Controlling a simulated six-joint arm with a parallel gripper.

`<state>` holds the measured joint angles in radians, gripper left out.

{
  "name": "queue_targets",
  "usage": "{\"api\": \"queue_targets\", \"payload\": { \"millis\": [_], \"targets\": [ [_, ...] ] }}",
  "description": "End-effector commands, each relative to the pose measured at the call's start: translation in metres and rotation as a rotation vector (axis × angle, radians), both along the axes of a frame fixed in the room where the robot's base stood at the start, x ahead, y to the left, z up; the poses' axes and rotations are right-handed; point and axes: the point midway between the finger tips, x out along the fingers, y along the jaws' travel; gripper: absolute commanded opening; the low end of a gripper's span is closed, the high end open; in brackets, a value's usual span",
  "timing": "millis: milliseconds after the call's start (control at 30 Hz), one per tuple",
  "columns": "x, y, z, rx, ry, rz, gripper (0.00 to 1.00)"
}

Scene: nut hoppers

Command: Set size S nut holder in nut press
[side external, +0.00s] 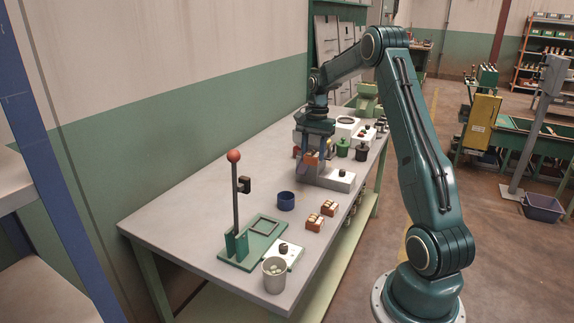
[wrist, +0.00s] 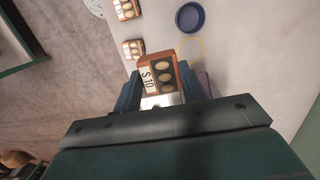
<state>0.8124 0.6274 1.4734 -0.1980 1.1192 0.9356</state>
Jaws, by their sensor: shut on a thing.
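The size S nut holder (wrist: 163,75) is an orange-brown block with a white "S 10" label and pale oval nuts on top. My gripper (wrist: 158,90) is shut on it, with a blue-grey finger on each side. In the side view the holder (side external: 311,158) shows as a small orange patch at my gripper (side external: 312,150), over the middle of the bench. What appears to be the nut press (side external: 262,238) stands at the near left end, with a green base, a square frame and an upright lever topped by a red ball. It is well apart from my gripper.
Two similar orange holders (side external: 328,208) (side external: 315,223) sit on the bench. A grey cup (side external: 274,275) and a white knob box (side external: 288,255) stand beside the press. Canisters (side external: 362,152) are farther back.

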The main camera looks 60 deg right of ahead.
Motion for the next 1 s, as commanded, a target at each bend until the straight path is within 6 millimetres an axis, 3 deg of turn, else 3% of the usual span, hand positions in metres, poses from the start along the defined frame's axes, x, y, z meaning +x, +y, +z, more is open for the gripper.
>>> {"api": "queue_targets", "payload": {
  "millis": [200, 500, 700, 1000],
  "targets": [
    [0.037, 0.066, -0.027, 0.003, 0.002, 0.004, 0.18],
    [0.065, 0.148, -0.058, 0.001, 0.004, -0.003, 0.18],
    [0.07, 0.176, -0.068, -0.001, 0.004, -0.008, 0.18],
    [0.071, 0.186, -0.071, -0.002, 0.004, -0.011, 0.18]
  ]
}}
